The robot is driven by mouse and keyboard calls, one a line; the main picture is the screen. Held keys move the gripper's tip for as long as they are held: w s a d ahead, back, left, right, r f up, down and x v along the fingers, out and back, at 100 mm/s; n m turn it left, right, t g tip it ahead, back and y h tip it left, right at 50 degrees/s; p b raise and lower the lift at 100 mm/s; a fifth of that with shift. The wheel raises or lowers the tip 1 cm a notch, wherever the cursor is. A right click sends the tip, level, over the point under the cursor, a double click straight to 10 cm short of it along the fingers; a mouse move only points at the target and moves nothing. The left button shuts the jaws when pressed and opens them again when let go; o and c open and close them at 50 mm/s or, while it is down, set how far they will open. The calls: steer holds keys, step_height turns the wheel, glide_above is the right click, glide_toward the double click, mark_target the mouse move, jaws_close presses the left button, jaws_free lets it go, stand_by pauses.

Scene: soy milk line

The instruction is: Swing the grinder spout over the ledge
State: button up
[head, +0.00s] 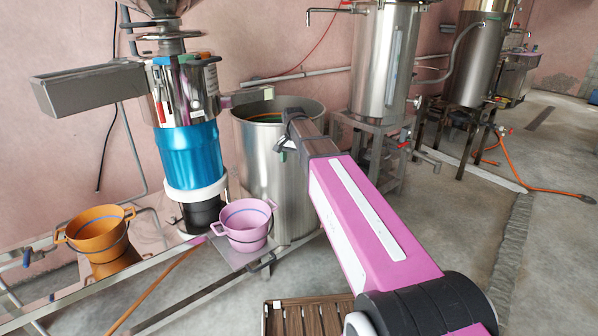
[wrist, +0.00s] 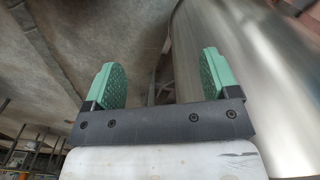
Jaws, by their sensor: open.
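The grinder (head: 188,150) stands at left in the head view, with a steel top, a blue body and a white ring. A long grey trough (head: 85,88) sticks out from its upper left. A shorter grey spout-like piece (head: 247,96) sticks out at its right, over the rim of a tall steel drum (head: 275,185). I cannot tell for sure which is the spout, nor which part is the ledge. My gripper (head: 283,148) is in front of the drum, lower and right of the short piece. In the wrist view its green fingers (wrist: 160,78) are apart and empty.
A pink bucket (head: 246,227) stands on a small metal plate on the frame, left of the drum's base. An orange bucket (head: 97,232) stands further left. A slatted wooden crate (head: 300,316) lies on the floor. Steel tanks (head: 384,60) stand at the back right.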

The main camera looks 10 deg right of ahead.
steer(key=shift+n, duration=0.4)
steer(key=shift+s+d+f, duration=0.3)
steer(key=shift+s+f, duration=0.15)
steer(key=shift+f, duration=0.15)
steer(key=shift+s+d+f, duration=0.3)
steer(key=shift+s+f, duration=0.1)
steer(key=shift+f, duration=0.2)
steer(key=shift+s+d+f, duration=0.3)
steer(key=shift+s+f, duration=0.15)
steer(key=shift+f, duration=0.15)
